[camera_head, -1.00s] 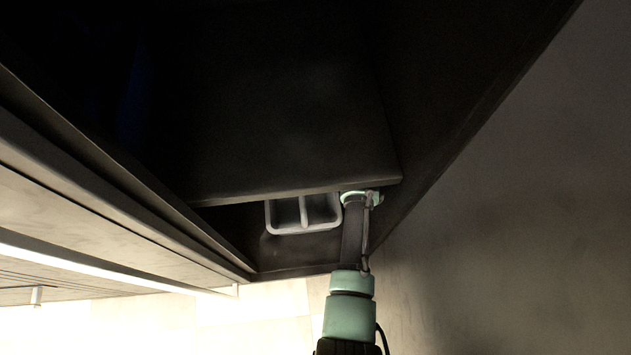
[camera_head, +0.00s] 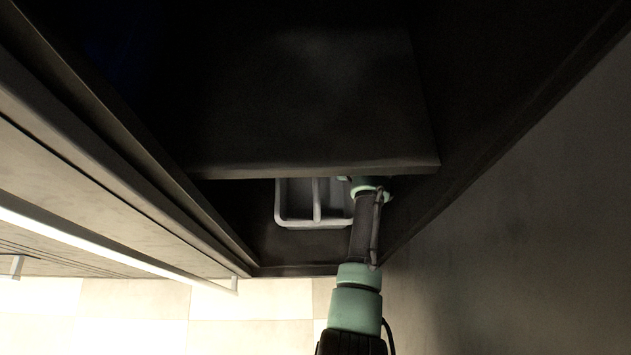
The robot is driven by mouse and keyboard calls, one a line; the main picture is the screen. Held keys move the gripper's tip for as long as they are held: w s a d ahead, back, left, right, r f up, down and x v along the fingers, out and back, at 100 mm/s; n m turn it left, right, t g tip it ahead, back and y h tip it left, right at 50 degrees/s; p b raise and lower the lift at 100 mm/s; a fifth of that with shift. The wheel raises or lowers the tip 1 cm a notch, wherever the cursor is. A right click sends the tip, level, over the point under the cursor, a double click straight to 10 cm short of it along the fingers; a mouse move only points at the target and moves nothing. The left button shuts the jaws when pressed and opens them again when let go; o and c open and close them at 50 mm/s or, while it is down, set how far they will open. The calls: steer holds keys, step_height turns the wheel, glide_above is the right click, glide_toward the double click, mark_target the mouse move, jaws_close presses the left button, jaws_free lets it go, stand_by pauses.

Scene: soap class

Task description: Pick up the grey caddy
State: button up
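The grey caddy (camera_head: 296,222) sits low inside a dark cabinet, partly under a dark shelf board. Its near rim and a divider between two compartments show; its far part is hidden by the board. My arm reaches in from the bottom of the picture, just right of the caddy. The arm's green end joint is at the board's front edge, beside the caddy's right side. My gripper is hidden behind the board and the arm, so its fingers and any contact with the caddy do not show.
The dark shelf board (camera_head: 310,165) hangs over the caddy and my arm's end. The cabinet's right side wall (camera_head: 500,150) stands close to the arm. A pale panel with a handle (camera_head: 120,260) runs along the left. Light floor tiles (camera_head: 240,330) lie in front.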

jaws_close()
stand_by(1.4)
